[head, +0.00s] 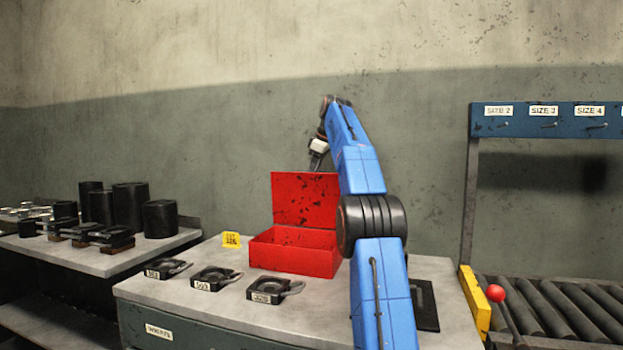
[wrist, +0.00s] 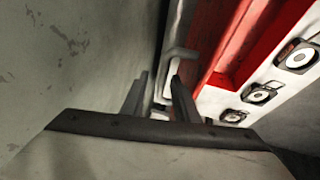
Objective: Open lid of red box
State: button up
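The red box (head: 293,255) stands on the grey workbench, and its lid (head: 304,198) is raised, standing about upright along the back edge. The box also shows in the wrist view (wrist: 240,55), right of my fingers. My gripper (head: 316,164) is at the top edge of the lid, pointing down. In the wrist view my gripper (wrist: 160,92) has its two dark fingers apart. A pale hooked piece (wrist: 177,58) shows between and beyond them; I cannot tell whether it belongs to the lid or whether the fingers touch it. My arm covers the box's right end.
Several black tools with labels (head: 211,279) lie on the workbench (head: 160,297) before the box. A yellow sign (head: 231,240) stands left of it. Black cylinders (head: 130,206) stand on the left table. A roller conveyor (head: 560,310) and a red-knobbed lever (head: 496,293) are at right.

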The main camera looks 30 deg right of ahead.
jog(key=shift+r, duration=0.1)
jog(key=shift+v, duration=1.45)
jog(key=s+d, duration=0.2)
jog(key=s, duration=0.9)
jog(key=shift+s+d, duration=0.3)
jog(key=shift+s, duration=0.1)
jog(key=shift+d, duration=0.1)
